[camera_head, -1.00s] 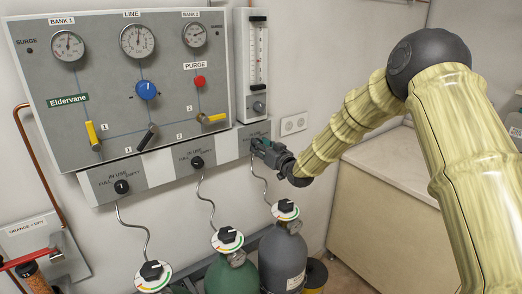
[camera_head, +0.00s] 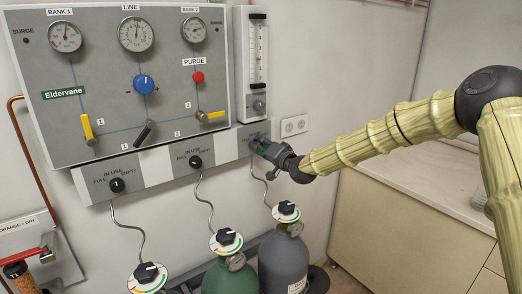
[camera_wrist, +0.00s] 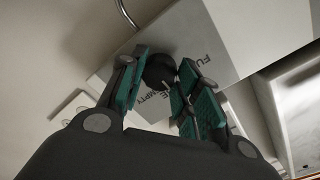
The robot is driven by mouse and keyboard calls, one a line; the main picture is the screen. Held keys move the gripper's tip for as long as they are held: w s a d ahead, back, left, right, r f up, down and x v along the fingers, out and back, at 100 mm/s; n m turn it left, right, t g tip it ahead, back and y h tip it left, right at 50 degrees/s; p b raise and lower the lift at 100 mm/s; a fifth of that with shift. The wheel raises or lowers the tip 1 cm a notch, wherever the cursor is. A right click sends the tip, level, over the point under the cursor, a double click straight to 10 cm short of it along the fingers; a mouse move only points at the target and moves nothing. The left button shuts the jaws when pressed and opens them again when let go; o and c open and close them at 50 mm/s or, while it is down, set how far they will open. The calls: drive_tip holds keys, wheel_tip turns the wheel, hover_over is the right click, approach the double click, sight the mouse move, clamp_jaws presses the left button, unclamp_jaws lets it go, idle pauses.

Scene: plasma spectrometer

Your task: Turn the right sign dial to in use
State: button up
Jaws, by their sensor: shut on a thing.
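The right sign dial is a small black round knob (camera_wrist: 158,70) with a light pointer mark, at the right end of the grey and white sign strip. The wrist view shows it between the two teal finger pads of my gripper (camera_wrist: 162,76), which is shut on it. The printed words around it are partly covered by the fingers. In the head view my gripper (camera_head: 257,143) reaches the strip's right end from the right and hides the dial. The middle sign dial (camera_head: 195,162) and left sign dial (camera_head: 117,185) are black knobs under their "IN USE" labels.
The gauge panel (camera_head: 60,120) with a blue knob (camera_head: 144,84) and yellow levers is above the strip. Grey (camera_head: 285,262) and green (camera_head: 228,279) gas cylinders with thin hoses stand below. A wall socket (camera_head: 294,126) is right of the strip, and a counter (camera_head: 400,190) stands farther right.

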drive_tip(key=shift+f+m, duration=0.1)
drive_tip(key=shift+m, duration=0.2)
drive_tip(key=o, duration=1)
drive_tip(key=shift+o, duration=0.2)
drive_tip(key=shift+d, duration=0.1)
drive_tip(key=v, duration=1.2)
